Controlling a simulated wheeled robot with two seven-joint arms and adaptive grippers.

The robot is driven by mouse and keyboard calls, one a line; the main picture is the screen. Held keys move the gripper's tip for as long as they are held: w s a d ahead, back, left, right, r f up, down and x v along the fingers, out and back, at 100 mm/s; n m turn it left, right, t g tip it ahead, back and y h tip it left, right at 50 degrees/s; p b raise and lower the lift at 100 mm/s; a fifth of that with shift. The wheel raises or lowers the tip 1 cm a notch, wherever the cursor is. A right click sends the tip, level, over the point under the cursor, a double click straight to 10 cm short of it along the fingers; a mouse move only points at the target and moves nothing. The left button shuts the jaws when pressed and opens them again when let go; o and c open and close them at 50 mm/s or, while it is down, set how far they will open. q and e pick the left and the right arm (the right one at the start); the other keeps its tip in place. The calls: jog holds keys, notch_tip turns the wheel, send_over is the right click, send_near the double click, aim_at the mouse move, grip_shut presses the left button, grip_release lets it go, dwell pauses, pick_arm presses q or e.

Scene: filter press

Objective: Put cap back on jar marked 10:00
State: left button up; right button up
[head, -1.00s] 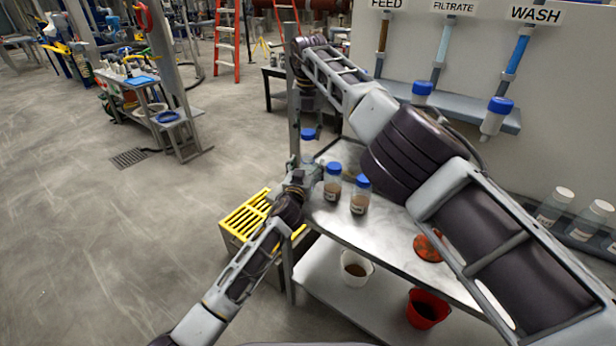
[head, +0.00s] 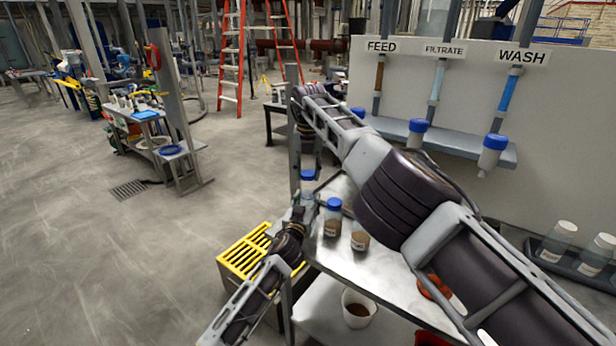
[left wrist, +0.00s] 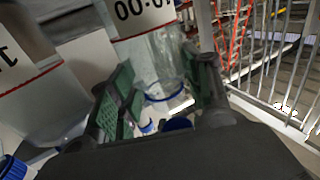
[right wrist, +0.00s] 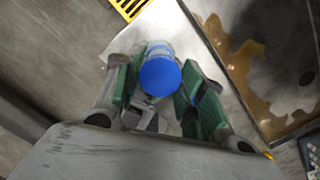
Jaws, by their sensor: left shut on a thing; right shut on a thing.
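A clear jar (head: 307,189) stands upright at the table's far left corner; its 10:00 label (left wrist: 145,9) shows upside down in the left wrist view. My left gripper (left wrist: 160,92) is shut on this jar from the side. A blue cap (head: 307,175) is at the jar's top, and it shows from above in the right wrist view (right wrist: 160,76). My right gripper (right wrist: 155,88) comes down from above and is shut on the blue cap. Whether the cap is seated on the jar or just above it, I cannot tell.
A brown-filled jar with a blue cap (head: 333,218) stands close to the right of my left gripper. Another brown-filled jar (head: 360,236) is partly behind my right arm. A yellow grate (head: 246,252) lies left of the metal table (head: 348,268).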

aim_at(308, 207)
jog(key=shift+w+f, duration=0.1)
jog(key=shift+f, duration=1.55)
jog(key=shift+f+m, duration=0.45)
jog(key=shift+m, duration=0.55)
jog(key=shift+f+m, duration=0.45)
jog(key=shift+m, duration=0.55)
jog(key=shift+d+f, duration=0.15)
jog(key=shift+f, duration=0.75)
jog(key=shift+d+r, duration=0.1)
jog(key=shift+r, duration=0.35)
jog(key=shift+a+r, duration=0.2)
jog(key=shift+r, duration=0.25)
dwell(0.9)
jog(key=shift+f, duration=0.5)
dwell(1.1)
